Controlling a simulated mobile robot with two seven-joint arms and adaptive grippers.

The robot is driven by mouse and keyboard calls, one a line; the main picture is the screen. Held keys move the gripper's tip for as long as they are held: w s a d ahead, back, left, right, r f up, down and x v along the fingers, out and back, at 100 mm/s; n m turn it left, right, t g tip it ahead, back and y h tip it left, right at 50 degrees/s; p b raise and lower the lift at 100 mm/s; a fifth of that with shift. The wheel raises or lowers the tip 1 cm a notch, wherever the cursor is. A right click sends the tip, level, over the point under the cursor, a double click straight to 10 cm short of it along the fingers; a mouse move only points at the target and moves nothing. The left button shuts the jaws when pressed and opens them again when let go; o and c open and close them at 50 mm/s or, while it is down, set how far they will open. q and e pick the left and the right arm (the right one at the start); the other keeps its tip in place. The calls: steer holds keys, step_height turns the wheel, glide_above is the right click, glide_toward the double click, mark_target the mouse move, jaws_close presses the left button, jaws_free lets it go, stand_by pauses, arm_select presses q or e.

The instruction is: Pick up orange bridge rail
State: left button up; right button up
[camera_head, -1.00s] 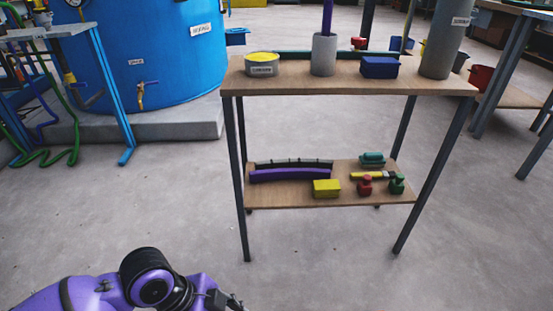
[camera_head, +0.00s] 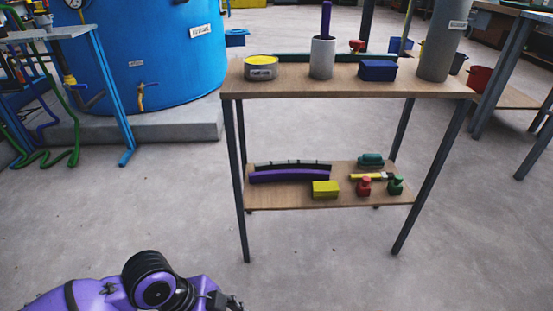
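I see no orange bridge rail in the head view. On the lower shelf (camera_head: 285,198) of the table lie a purple curved rail (camera_head: 290,177) and, behind it, a dark rail with small posts (camera_head: 288,164). My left arm shows at the bottom left, low and well in front of the table. Its gripper (camera_head: 228,303) is cut off by the lower edge, so I cannot tell its opening. My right gripper is not in view.
The top board (camera_head: 345,88) holds a yellow-filled tin (camera_head: 261,70), a grey cup (camera_head: 322,58), a blue box (camera_head: 378,70) and a grey cylinder (camera_head: 440,50). A yellow block (camera_head: 325,189) and small bottles stand below. The floor before the table is clear.

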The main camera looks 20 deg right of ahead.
arm_select(q)
jaws_close()
stand_by(0.7)
